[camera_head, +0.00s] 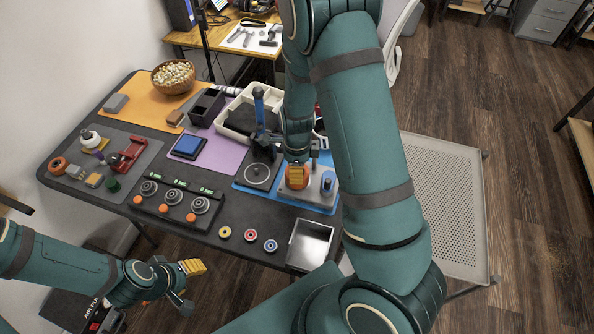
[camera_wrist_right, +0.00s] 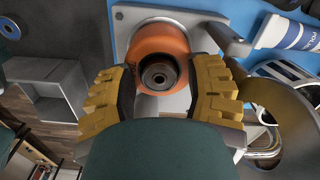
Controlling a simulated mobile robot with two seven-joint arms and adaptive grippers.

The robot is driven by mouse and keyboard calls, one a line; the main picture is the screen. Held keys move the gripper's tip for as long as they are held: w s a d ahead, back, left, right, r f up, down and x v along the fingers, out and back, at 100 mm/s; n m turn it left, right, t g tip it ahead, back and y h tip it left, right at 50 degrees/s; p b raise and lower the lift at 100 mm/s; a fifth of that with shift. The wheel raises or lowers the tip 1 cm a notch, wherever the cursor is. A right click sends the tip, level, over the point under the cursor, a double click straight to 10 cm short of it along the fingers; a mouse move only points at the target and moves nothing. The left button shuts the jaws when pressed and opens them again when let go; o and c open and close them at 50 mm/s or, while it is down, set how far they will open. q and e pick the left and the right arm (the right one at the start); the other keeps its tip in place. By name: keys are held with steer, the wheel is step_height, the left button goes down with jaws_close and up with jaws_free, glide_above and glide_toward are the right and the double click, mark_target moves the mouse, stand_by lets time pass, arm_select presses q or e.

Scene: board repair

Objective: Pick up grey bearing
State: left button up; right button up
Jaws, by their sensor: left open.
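A dark grey ring (camera_wrist_right: 158,74), seemingly the grey bearing, sits in the middle of an orange round holder (camera_wrist_right: 152,42) in the right wrist view. My right gripper (camera_wrist_right: 160,92) is open, its yellow fingers on either side of the ring with gaps between. In the head view the orange holder (camera_head: 297,177) stands on a grey block on the blue mat; my right arm hides part of it, and the ring is too small to make out. My left gripper (camera_head: 184,284) is open and empty, off the table's front left edge.
A black lever press (camera_head: 260,150) stands left of the holder. A black three-dial unit (camera_head: 172,205) is further left.

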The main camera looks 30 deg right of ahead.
steer(key=shift+o, duration=0.3)
steer(key=shift+s, duration=0.1)
jaws_close()
